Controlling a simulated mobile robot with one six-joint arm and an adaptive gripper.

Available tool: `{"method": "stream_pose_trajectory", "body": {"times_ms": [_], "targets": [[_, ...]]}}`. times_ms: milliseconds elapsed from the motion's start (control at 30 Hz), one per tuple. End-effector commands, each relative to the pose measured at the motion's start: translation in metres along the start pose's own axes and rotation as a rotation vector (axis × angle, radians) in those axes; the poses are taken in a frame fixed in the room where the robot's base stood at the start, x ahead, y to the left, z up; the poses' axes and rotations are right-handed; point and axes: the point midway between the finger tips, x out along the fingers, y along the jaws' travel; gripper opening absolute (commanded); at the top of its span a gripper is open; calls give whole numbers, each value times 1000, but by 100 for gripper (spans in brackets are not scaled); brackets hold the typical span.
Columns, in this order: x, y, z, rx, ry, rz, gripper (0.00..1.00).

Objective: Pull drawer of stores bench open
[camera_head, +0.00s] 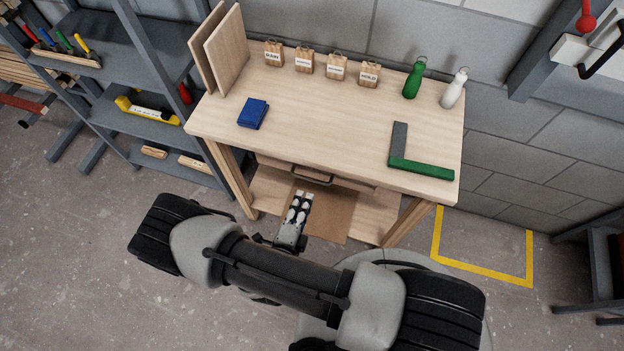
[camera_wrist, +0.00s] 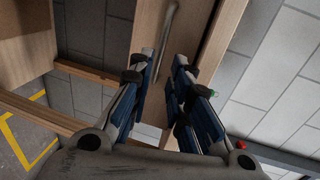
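The stores bench (camera_head: 330,140) is a pale wooden table. Its drawer (camera_head: 274,164) sits under the front edge of the top and looks shut. A dark bar handle (camera_head: 311,178) is on the drawer front. In the wrist view the handle (camera_wrist: 169,35) runs lengthwise up the wooden drawer front (camera_wrist: 147,22). My gripper (camera_head: 301,196) is just in front of and below the handle in the head view. In the wrist view my gripper (camera_wrist: 164,56) is open, with a gap between its blue-padded fingers. The handle lines up with that gap; whether it is between the fingertips, I cannot tell.
A grey shelf rack (camera_head: 130,110) stands left. Floor inside the yellow outline (camera_head: 487,271) is clear.

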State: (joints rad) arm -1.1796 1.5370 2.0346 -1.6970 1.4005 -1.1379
Motion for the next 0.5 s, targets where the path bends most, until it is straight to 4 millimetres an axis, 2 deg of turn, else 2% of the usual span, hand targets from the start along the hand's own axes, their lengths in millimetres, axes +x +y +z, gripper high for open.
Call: {"method": "stream_pose_trajectory", "body": {"times_ms": [33, 300, 500], "targets": [[11, 1, -2, 2, 9, 1, 18], [60, 1, -2, 4, 6, 1, 18], [83, 1, -1, 3, 4, 1, 18]]}}
